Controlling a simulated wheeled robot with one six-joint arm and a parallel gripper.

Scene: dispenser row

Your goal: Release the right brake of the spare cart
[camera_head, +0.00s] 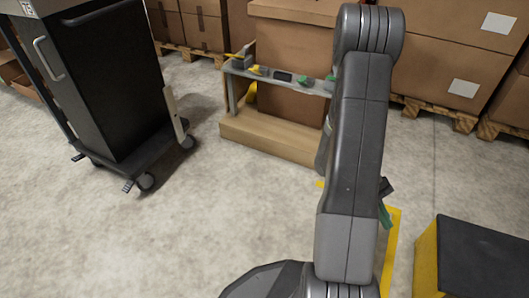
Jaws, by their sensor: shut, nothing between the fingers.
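A dark, tall cart (112,80) stands at the upper left on a low black base with casters; I take it for the spare cart. A small grey pedal (128,187) sticks out at the base's near corner, beside a caster (146,181). Another small pedal-like piece (78,157) shows farther left along the same side. The right one of these two looks like the right brake, but its position, pressed or raised, is too small to tell. My arm rises through the middle right, well apart from the cart.
A low wooden platform with a grey rail (284,80) holding several small items stands at centre back. Stacked cardboard boxes (455,75) on pallets line the back. A black-topped yellow block (485,258) sits lower right. Bare concrete floor (130,245) is open in front of the cart.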

